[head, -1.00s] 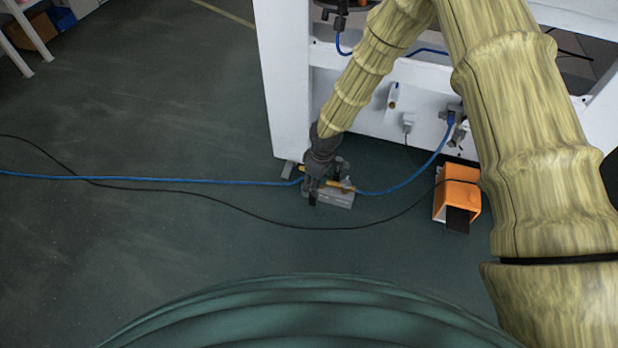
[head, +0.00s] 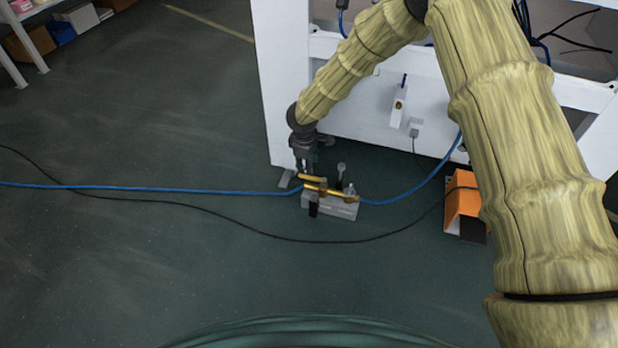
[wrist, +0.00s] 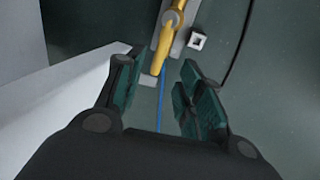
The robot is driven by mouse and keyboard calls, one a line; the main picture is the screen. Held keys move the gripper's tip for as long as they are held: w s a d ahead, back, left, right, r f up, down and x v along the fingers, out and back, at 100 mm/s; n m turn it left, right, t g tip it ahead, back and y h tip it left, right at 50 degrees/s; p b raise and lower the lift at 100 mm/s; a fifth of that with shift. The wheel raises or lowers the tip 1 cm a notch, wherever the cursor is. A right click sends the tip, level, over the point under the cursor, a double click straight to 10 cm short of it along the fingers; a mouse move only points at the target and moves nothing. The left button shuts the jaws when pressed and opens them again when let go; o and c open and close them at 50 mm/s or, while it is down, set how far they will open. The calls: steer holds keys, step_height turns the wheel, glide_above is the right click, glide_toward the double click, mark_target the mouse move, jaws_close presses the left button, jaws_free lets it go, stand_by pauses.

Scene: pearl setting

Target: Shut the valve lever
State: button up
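The valve has a yellow lever (head: 318,181) and a brass-coloured body on a grey block (head: 335,207) on the floor. My gripper (head: 304,167) is at the lever's left end, pointing down. In the wrist view the lever (wrist: 163,50) points toward the space between my gripper's (wrist: 160,85) two spread fingers. Its tip lies about level with the fingertips. I see no finger touching it, and I cannot tell the exact height gap. A dark upright piece (head: 313,206) stands before the block's left part; I cannot tell what it is.
A blue hose (head: 150,188) meets the valve from both sides. A black cable (head: 240,232) crosses the floor in front. A white frame (head: 275,90) stands close behind my gripper. An orange box (head: 462,205) is at the right. The floor to the left is mostly clear.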

mark_target(309, 177)
steer(key=f+b, duration=0.1)
steer(key=f, duration=0.1)
steer(key=w+f+b, duration=0.1)
steer(key=f, duration=0.2)
steer(key=f+b, duration=0.1)
steer(key=f, duration=0.1)
steer(key=shift+w+d+f, duration=0.2)
steer(key=shift+d+f, duration=0.05)
jaws_close()
